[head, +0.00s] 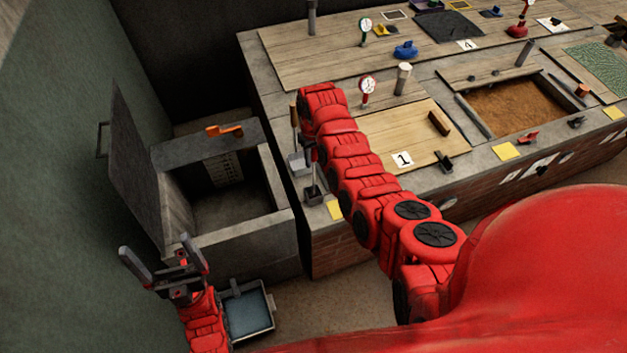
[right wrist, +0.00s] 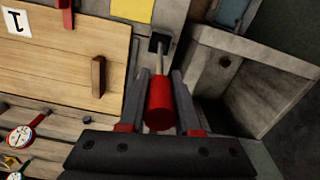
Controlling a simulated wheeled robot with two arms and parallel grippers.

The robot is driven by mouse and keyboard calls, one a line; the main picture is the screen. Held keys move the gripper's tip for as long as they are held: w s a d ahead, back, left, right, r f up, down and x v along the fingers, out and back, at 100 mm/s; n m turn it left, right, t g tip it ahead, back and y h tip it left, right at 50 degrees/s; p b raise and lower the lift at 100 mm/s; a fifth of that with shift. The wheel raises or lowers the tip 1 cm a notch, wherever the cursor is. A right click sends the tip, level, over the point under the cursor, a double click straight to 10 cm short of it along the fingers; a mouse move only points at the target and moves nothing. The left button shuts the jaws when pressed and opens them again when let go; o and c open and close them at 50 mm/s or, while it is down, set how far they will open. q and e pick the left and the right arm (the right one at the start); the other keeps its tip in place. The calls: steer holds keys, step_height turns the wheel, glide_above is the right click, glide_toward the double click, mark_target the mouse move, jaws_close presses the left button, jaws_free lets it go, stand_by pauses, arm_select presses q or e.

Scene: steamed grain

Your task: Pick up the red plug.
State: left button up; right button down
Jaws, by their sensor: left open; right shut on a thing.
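The red plug (right wrist: 160,103) shows in the right wrist view as a red cylinder with a thin metal rod running from its far end to a dark square on the bench. My right gripper (right wrist: 160,78) has a grey finger on each side of it and is shut on it. In the head view this gripper is at the bench's left corner, mostly hidden by my red arm. I cannot make out the plug there. My left gripper (head: 156,244) is open and empty, in front of the grey open box at the lower left.
The grey open box (head: 265,180) has a raised lid and an orange object (head: 224,130) on its rim. A tray with blue-grey contents (head: 248,308) is below. The bench bears a board marked 1 (head: 420,120), a gauge (head: 367,87) and a sand pit (head: 515,105).

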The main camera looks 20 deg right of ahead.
mark_target(313, 149)
steer(key=shift+w+r, duration=0.1)
steer(key=shift+r, duration=0.3)
steer(key=shift+r+b, duration=0.6)
steer(key=shift+r, duration=0.05)
step_height(313, 149, up, 2)
steer(key=shift+r+b, duration=0.1)
steer(key=shift+b, duration=0.5)
step_height(313, 149, up, 5)
steer(key=shift+f+p, duration=0.2)
steer(key=shift+p, duration=0.7)
steer(key=shift+r+p, duration=0.3)
steer(key=shift+r, duration=0.3)
